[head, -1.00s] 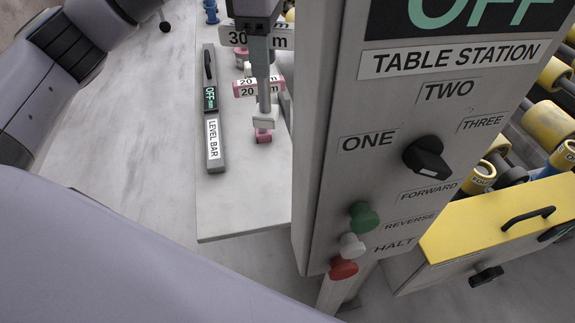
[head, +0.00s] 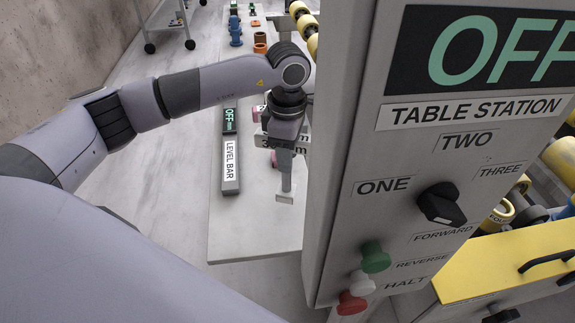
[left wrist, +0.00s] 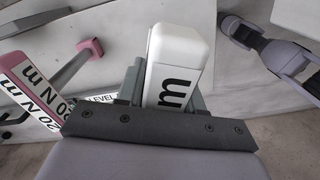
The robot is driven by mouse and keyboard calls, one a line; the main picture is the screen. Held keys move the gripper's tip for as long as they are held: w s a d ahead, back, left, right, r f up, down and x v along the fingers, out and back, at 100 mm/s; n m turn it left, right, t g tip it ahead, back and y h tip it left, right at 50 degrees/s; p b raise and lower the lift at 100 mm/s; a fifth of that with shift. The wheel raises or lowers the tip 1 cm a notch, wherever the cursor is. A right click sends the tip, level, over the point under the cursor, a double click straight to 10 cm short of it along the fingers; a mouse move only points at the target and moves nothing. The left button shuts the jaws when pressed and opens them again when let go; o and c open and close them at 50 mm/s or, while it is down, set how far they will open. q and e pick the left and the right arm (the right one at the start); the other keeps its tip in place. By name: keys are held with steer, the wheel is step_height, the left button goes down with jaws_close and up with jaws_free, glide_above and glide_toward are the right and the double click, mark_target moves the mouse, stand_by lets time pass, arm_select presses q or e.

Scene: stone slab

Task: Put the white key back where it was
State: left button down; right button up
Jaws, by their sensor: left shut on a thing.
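My left gripper (head: 284,136) reaches down over the slab and is shut on the white key's handle. The white key (head: 262,140) has a label partly hidden by the gripper, a grey shaft hanging down, and a pale foot low over the slab. I cannot tell if the foot touches the slab. In the left wrist view the white handle (left wrist: 180,50), marked "m", stands between the fingers (left wrist: 165,85). A pink key (head: 273,158) is mostly hidden behind the left gripper; its "20 N m" label and pink foot (left wrist: 91,47) show in the left wrist view. My right gripper is not in view.
The grey level bar (head: 230,150) lies left of the white key on the pale slab (head: 245,235). The table station panel (head: 410,170), reading OFF, stands close on the right. The slab's near end is clear. Orange rings and blue pieces (head: 236,38) stand at the back.

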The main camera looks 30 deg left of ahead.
mark_target(287, 190)
arm_select(q)
step_height(287, 190, down, 4)
stand_by(0.4)
steer(key=shift+f, duration=0.25)
steer(key=c, duration=0.7)
jaws_free()
steer(key=shift+r, duration=0.1)
steer(key=shift+r, duration=0.1)
